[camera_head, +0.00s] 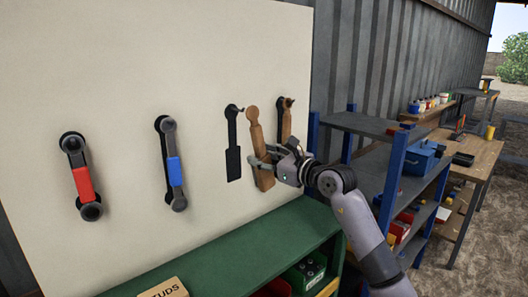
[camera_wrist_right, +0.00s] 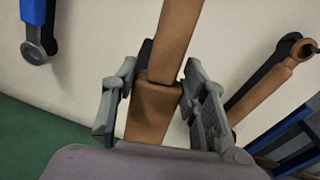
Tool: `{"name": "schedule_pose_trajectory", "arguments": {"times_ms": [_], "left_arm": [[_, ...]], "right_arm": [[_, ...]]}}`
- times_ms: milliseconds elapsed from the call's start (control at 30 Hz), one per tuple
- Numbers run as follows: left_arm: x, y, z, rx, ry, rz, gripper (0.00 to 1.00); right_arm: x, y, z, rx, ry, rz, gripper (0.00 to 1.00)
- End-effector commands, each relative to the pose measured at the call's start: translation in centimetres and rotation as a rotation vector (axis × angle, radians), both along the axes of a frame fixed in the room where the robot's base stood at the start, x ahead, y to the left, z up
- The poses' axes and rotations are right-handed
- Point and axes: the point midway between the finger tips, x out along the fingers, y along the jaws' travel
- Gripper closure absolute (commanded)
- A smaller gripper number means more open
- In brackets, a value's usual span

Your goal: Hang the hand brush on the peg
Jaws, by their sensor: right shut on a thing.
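The hand brush (camera_head: 255,135) is wooden, with a narrow handle up and a wider block below. It is upright, slightly tilted, in front of the pale board. My right gripper (camera_head: 263,160) is shut on its block; the wrist view shows the fingers on both sides of the wood (camera_wrist_right: 155,108). A peg (camera_head: 240,109) sticks out at the top of a black brush-shaped outline (camera_head: 233,160), just left of the brush. The brush handle's top is to the right of this peg, apart from it in the picture. My left gripper is not in view.
Another wooden tool (camera_head: 286,120) hangs close to the right; it also shows in the wrist view (camera_wrist_right: 265,90). Red (camera_head: 82,180) and blue (camera_head: 172,168) handled wrenches hang to the left. A green bench (camera_head: 230,255) lies below, blue shelving (camera_head: 390,170) to the right.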

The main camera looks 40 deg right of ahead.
Motion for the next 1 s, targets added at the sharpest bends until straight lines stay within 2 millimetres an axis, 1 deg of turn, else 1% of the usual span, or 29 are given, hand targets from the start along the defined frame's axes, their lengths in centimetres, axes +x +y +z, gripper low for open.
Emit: {"name": "schedule_pose_trajectory", "arguments": {"times_ms": [33, 100, 200, 367, 533, 1000], "left_arm": [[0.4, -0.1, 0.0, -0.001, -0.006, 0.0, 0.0], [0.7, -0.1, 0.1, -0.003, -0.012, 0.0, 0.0], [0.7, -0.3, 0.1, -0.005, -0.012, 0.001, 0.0], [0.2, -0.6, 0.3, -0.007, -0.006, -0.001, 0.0], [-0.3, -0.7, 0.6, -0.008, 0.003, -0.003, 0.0], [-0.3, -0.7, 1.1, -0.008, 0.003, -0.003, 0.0]], "right_arm": [[-0.2, -1.1, 0.1, 0.0, -0.014, -0.025, 0.9], [-0.3, -2.0, 0.3, 0.001, -0.029, -0.045, 0.9], [-0.3, -2.5, 0.4, 0.002, -0.037, -0.055, 0.9], [0.3, -2.5, 0.4, 0.003, -0.038, -0.056, 0.9], [1.3, -2.4, 0.3, 0.004, -0.038, -0.054, 0.9], [4.1, -2.1, 0.0, 0.003, -0.037, -0.053, 0.9]]}}
